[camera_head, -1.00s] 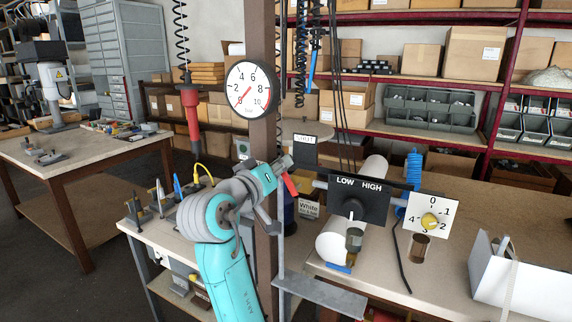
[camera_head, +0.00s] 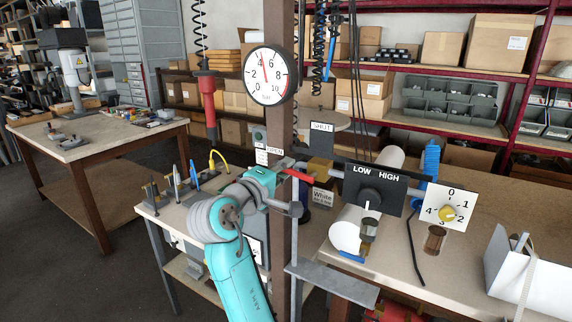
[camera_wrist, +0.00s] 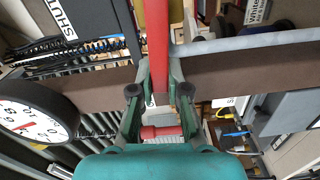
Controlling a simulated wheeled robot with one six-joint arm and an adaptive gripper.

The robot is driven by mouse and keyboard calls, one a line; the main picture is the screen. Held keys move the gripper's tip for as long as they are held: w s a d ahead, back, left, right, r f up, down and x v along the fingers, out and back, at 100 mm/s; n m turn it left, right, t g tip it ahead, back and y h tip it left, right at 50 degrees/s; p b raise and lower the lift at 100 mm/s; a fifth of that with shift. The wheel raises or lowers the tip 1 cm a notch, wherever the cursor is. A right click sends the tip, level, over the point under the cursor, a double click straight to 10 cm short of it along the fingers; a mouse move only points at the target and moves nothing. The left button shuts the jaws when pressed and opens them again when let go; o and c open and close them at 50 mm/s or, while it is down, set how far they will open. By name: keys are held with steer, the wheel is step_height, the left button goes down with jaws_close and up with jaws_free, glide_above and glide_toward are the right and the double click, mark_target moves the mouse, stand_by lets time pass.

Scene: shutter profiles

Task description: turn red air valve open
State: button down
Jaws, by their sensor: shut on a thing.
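The red air valve handle (camera_head: 298,175) is a red lever by the brown post, pointing right and slightly down in the head view. My gripper (camera_head: 281,169) is shut on its left part. In the wrist view the red lever (camera_wrist: 157,45) runs up from between the two fingers of my gripper (camera_wrist: 160,92). A SHUT label (camera_head: 321,127) is right of the post, and an OPEN label (camera_head: 275,149) is at its left. The round gauge (camera_head: 269,75) above has its needle between 4 and 6. The valve body is mostly hidden.
A LOW/HIGH switch panel (camera_head: 373,189) and a dial plate (camera_head: 447,207) stand close on the right. The brown post (camera_head: 283,225) is beside my arm. A grey metal bracket (camera_head: 333,283) juts out below. A red tool (camera_head: 209,103) hangs at the left.

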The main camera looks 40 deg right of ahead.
steer(key=shift+f+n, duration=0.45)
steer(key=shift+n, duration=0.35)
steer(key=c, duration=1.1)
jaws_free()
steer(key=v, duration=1.2)
